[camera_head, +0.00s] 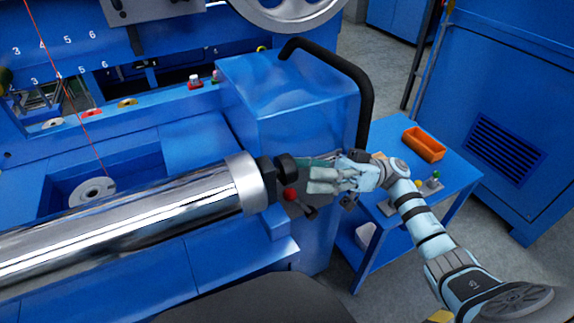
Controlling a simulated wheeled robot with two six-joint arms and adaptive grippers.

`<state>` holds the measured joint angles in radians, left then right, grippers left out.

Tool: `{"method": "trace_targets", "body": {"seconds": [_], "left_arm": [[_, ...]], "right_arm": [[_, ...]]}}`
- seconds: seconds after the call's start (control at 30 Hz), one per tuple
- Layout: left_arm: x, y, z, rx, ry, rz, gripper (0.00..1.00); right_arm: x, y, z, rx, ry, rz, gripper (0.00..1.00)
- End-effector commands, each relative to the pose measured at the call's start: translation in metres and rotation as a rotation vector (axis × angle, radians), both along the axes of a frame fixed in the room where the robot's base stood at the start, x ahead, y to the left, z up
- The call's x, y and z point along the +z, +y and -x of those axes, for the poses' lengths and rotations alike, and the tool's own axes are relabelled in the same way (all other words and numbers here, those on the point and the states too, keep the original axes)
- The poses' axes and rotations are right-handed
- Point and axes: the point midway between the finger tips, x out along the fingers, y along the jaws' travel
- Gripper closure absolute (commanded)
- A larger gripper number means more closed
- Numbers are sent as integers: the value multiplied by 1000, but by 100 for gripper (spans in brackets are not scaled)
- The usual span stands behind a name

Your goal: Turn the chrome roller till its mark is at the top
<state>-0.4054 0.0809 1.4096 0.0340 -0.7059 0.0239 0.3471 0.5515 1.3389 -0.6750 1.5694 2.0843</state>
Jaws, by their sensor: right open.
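The chrome roller (130,215) lies across the blue machine, running from the lower left up to a wide silver collar (247,182) at its right end. Dark fittings sit just right of the collar. I cannot make out a mark on the visible side of the roller. My right gripper (303,177) is open beside this right end, its fingers pointing left toward the dark fittings. I cannot tell whether it touches them. My left gripper is not in view.
A red knob (290,194) shows just below my right gripper. A blue machine housing (285,95) with a bent black pipe (366,100) stands behind. A blue side table (455,165) holds an orange bin (424,144) and small parts. Grey floor lies beyond.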

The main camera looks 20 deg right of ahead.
Motion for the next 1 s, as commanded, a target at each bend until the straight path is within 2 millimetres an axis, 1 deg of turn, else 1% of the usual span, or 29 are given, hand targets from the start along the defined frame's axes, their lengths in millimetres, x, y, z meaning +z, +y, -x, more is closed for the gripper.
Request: {"method": "trace_targets", "body": {"seconds": [0.03, 0.1, 0.23, 0.37, 0.57, 0.8, 0.87, 0.97, 1.0], "left_arm": [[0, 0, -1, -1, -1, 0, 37], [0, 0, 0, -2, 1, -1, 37], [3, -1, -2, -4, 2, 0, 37], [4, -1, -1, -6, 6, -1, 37], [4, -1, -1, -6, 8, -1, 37], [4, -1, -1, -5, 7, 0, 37], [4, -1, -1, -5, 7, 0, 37], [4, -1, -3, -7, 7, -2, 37], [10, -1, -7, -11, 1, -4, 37]], "right_arm": [[3, 9, 0, 2, -4, -1, 37], [8, 21, 0, -1, -3, -2, 37], [13, 36, -2, -1, -2, -2, 37], [16, 42, -3, -4, -1, 0, 37], [16, 42, -3, -4, -1, 0, 37], [16, 42, -3, -4, -1, 0, 76], [16, 42, -3, -4, -1, 0, 85], [15, 42, -3, -3, -39, -3, 86], [15, 42, -4, -3, -77, -6, 86]]}}
